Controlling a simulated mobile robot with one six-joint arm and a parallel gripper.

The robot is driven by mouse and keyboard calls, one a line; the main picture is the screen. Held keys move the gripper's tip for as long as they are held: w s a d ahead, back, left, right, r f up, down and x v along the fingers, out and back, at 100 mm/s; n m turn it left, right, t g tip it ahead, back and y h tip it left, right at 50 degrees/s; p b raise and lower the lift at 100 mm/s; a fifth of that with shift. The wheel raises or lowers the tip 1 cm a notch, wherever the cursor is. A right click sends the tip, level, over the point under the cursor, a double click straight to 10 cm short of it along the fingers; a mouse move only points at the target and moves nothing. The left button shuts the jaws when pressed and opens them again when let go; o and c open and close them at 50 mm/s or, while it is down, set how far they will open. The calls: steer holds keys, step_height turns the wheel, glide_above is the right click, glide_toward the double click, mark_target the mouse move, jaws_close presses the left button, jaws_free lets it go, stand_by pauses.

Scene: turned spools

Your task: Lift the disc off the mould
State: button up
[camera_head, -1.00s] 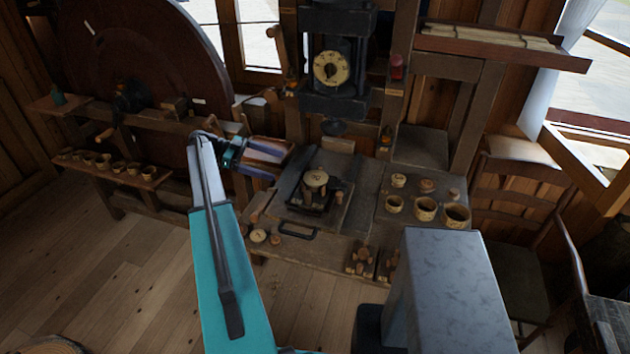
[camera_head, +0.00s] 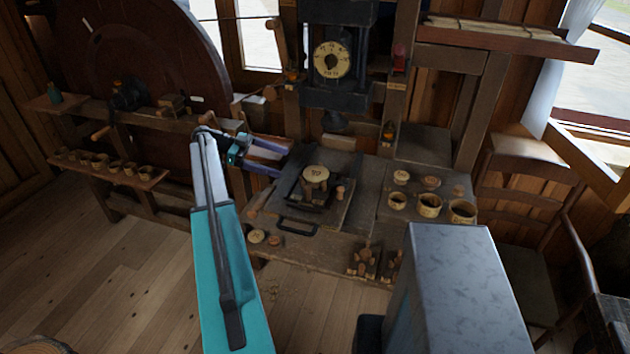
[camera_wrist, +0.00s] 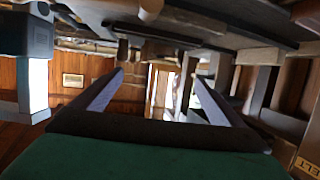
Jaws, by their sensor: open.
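A pale round disc (camera_head: 316,174) with dark marks lies on top of the dark mould (camera_head: 311,194), which stands on the bench below the press. My gripper (camera_head: 285,163) is left of the mould, apart from it, with its two purple fingers spread and pointing right towards it. Nothing shows between the fingers. The wrist view also shows both fingers of my gripper (camera_wrist: 158,76) wide apart and empty. A pale rounded thing at the top edge of that view is cut off, and I cannot tell whether it is the disc.
The press (camera_head: 332,60) with its round dial rises behind the mould. Several cups (camera_head: 429,205) and small turned pieces stand on the bench's right side. A dark handle (camera_head: 297,228) is in front of the mould. A large wheel (camera_head: 140,55) stands at the left.

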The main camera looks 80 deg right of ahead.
steer(key=b, duration=1.5)
glide_toward(311, 173)
steer(key=shift+d+x, duration=0.2)
steer(key=shift+x, duration=1.25)
steer(key=shift+s+b, duration=0.35)
steer(key=shift+b, duration=0.5)
steer(key=shift+s, duration=0.1)
steer(key=p+x, duration=0.1)
steer(key=x, duration=0.2)
steer(key=shift+s+a, duration=0.2)
steer(key=shift+p+x, duration=0.3)
steer(key=shift+x, duration=0.5)
steer(key=shift+f, duration=0.15)
steer(key=c, duration=1.4)
